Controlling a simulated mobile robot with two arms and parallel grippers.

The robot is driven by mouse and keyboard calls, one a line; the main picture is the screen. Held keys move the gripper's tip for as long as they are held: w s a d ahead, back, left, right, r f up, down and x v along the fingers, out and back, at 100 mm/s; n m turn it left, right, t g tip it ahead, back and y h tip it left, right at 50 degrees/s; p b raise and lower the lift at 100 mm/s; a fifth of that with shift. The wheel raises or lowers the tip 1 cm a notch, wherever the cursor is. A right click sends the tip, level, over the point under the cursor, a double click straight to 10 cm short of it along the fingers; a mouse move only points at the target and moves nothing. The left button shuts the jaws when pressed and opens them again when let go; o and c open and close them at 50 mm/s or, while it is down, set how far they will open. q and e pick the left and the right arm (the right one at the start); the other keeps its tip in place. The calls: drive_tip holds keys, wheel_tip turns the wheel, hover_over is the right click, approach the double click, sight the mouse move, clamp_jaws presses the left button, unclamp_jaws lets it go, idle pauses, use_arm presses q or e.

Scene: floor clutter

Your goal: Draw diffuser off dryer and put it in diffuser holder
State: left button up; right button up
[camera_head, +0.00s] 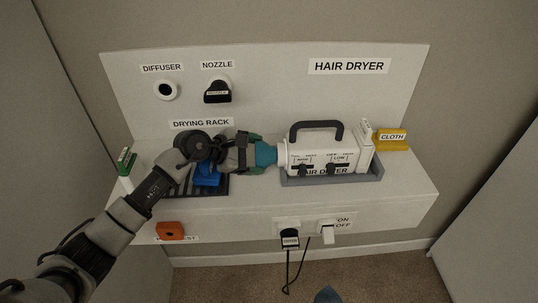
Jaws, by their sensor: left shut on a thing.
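The white hair dryer (342,158) lies in a grey tray (332,178) on the shelf, its black handle upward and its front end to the left. The teal diffuser (265,155) is at that front end, touching it or very close; I cannot tell if it is still seated. My left gripper (254,153) is shut on the diffuser from the left, hiding part of it. The diffuser holder (166,90) is a white ring with a dark centre on the back panel, under the DIFFUSER label, and looks empty. My right gripper is not in view.
A black nozzle (217,94) sits in the nozzle holder. Below my arm, a dark drying rack (217,189) holds a blue item (207,178). A yellow cloth (393,145) is at right, a green-topped item (127,160) at left. An orange block (170,231), plug (290,238) and switch (327,233) are on the front.

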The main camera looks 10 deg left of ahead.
use_arm(q)
drive_tip(key=shift+s+a+b, duration=0.3)
drive_tip(key=shift+a+b, duration=0.15)
drive_tip(key=shift+a, duration=0.45)
drive_tip(key=shift+s+a+b, duration=0.25)
drive_tip(key=shift+a+b, duration=0.2)
drive_tip(key=shift+a, duration=0.4)
